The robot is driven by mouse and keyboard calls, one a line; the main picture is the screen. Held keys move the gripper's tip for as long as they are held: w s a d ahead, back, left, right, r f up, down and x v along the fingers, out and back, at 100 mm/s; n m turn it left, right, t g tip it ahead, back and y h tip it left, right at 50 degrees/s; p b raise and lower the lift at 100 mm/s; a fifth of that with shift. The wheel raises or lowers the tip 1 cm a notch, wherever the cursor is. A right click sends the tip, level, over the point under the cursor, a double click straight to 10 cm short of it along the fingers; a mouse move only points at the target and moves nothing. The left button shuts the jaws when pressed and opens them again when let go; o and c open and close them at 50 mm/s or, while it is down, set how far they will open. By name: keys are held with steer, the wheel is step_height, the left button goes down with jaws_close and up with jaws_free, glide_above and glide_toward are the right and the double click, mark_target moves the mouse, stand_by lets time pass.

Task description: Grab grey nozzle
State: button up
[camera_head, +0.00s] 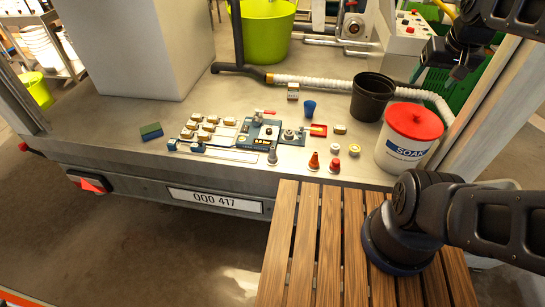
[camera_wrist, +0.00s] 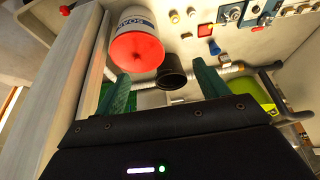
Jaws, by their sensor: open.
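The grey nozzle (camera_head: 272,157) is a small upright dark-grey cone on the trailer bed, just in front of the blue press device (camera_head: 262,135) and left of an orange nozzle (camera_head: 314,160). I cannot make out the grey nozzle in the wrist view. My gripper (camera_head: 450,62) hangs high at the upper right of the head view, far from the nozzle and beyond the white bucket. In the wrist view my gripper (camera_wrist: 165,82) has its two green fingers spread wide with nothing held between them.
The white bucket with a red lid (camera_head: 413,122) and a black bucket (camera_head: 371,97) stand at the right of the bed. A red nozzle (camera_head: 335,165), a blue cup (camera_head: 309,108) and a green sponge (camera_head: 151,131) lie around. A slatted wooden table (camera_head: 330,235) is in front.

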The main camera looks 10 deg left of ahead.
steer(key=w+a+f+m+g+y, duration=0.1)
steer(key=w+a+f+m, duration=0.1)
steer(key=w+a+f, duration=0.55)
steer(key=w+a+f+m+g, duration=0.25)
steer(key=w+a+f, duration=0.25)
steer(key=w+a, duration=0.55)
steer(key=m+g+h, duration=0.1)
steer(key=m, duration=0.4)
glide_toward(273, 155)
steer(key=shift+w+f+n, duration=0.2)
steer(key=shift+w+n, duration=0.05)
steer(key=shift+w, duration=0.55)
steer(key=shift+s+a+f, duration=0.1)
steer(key=shift+f, duration=0.45)
steer(key=shift+a+f, duration=0.1)
steer(key=shift+f, duration=4.9)
steer(key=shift+c, duration=0.4)
